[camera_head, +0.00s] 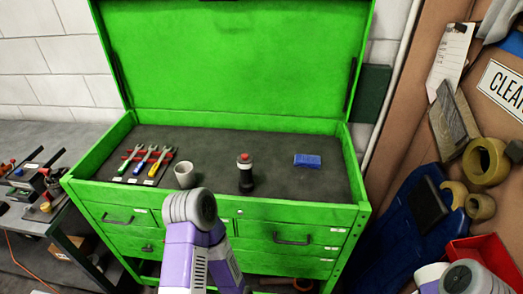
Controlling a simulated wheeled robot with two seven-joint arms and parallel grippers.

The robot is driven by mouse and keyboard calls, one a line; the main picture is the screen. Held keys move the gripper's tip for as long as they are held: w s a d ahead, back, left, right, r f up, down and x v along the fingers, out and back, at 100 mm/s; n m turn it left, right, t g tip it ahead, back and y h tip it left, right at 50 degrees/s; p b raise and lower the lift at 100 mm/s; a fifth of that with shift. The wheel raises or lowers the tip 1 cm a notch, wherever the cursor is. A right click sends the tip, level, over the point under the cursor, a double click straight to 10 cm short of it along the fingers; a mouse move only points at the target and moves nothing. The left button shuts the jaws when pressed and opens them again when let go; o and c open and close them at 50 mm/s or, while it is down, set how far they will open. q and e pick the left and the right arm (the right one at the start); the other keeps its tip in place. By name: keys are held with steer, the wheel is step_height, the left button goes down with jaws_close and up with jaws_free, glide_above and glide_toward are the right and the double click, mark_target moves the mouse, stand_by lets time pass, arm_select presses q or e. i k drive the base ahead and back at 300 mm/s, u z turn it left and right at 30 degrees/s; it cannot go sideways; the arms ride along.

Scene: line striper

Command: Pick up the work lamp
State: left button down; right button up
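A small dark upright cylinder with a red top (245,176) stands in the open top tray of the green tool chest (215,192). It looks most like the work lamp, but it is too small to be sure. Nothing touches it. One of my arms, purple with a grey rounded joint, rises from the bottom centre in front of the chest, left of the cylinder. Part of my other arm shows at the lower right corner. No fingers of either gripper show in the head view.
The tray also holds several wrenches on a red rack (133,155), a pale cup (184,174) left of the cylinder and a blue block (307,160) to its right. The raised green lid (240,60) stands behind. A cluttered bench (60,140) is at left; a pegboard with tape rolls (486,161) is at right.

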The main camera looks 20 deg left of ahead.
mark_target(246, 184)
steer(key=u, duration=0.7)
steer(key=k, duration=0.3)
steer(key=z, duration=0.05)
